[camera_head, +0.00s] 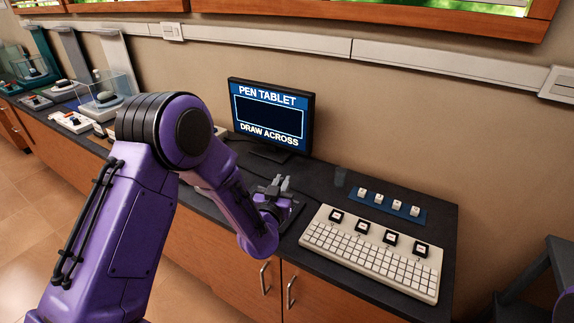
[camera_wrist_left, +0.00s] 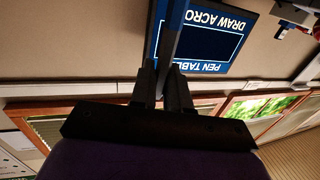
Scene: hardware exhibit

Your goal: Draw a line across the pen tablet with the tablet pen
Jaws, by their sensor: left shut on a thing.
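My left gripper (camera_head: 279,184) is over the counter in front of the monitor, its fingers close together. In the left wrist view the left gripper (camera_wrist_left: 164,78) is shut on a long, dark, thin tablet pen (camera_wrist_left: 174,30), which extends away from the fingers. The pen is too small to make out in the head view. A dark slab, seemingly the pen tablet (camera_head: 296,212), shows beside my left wrist and is partly hidden by it. Whether the pen touches it cannot be told. The monitor (camera_head: 309,108) reads "PEN TABLET" and "DRAW ACROSS" around an empty frame. The right gripper is out of view.
A white keyboard panel (camera_head: 345,243) with several dark-framed keys lies right of the gripper. A blue strip with white keycaps (camera_head: 420,216) and a small dark cup (camera_head: 340,177) are behind it. Other exhibits stand at far left. A grey stand (camera_head: 525,275) is at right.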

